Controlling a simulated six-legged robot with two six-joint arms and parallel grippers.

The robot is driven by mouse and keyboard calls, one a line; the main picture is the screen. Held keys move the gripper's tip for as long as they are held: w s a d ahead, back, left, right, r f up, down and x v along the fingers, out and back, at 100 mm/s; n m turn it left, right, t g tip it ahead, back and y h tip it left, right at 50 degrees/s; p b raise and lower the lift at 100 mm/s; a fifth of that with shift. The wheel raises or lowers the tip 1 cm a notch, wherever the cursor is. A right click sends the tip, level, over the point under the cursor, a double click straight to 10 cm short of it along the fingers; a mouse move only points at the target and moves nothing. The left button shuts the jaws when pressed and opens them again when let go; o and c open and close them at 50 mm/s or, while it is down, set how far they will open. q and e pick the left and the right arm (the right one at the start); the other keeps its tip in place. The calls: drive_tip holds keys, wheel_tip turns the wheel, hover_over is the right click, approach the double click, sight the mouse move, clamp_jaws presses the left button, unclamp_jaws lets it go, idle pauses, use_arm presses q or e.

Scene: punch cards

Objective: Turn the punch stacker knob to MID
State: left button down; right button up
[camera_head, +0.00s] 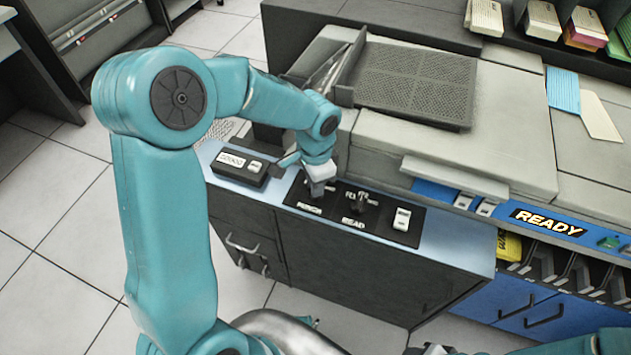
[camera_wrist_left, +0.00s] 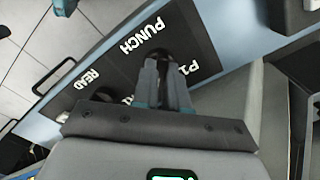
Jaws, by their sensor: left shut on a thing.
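The black punch stacker knob (camera_wrist_left: 163,54) sits on a dark panel (camera_wrist_left: 150,30) lettered PUNCH and P1 in the left wrist view. My left gripper (camera_wrist_left: 165,75) comes down over this knob, with its two narrow fingers shut on it. In the head view my left gripper (camera_head: 319,187) covers the knob just above the PUNCH lettering. Which mark the knob points to cannot be made out. My right gripper is not in view.
The READ knob (camera_head: 366,201) stands close to the right of my left gripper. Beyond it is a white rocker switch (camera_head: 402,219). A small labelled box (camera_head: 240,167) sits to the left on the blue ledge. The grey machine cover (camera_head: 457,150) rises behind.

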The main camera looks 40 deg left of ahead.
use_arm(q)
drive_tip(key=shift+w+r, duration=0.1)
drive_tip(key=c, duration=1.2)
unclamp_jaws()
drive_tip(key=shift+o, duration=0.2)
wheel_tip(320, 180, up, 16)
drive_tip(key=p, duration=0.2)
drive_tip(key=shift+r, duration=0.2)
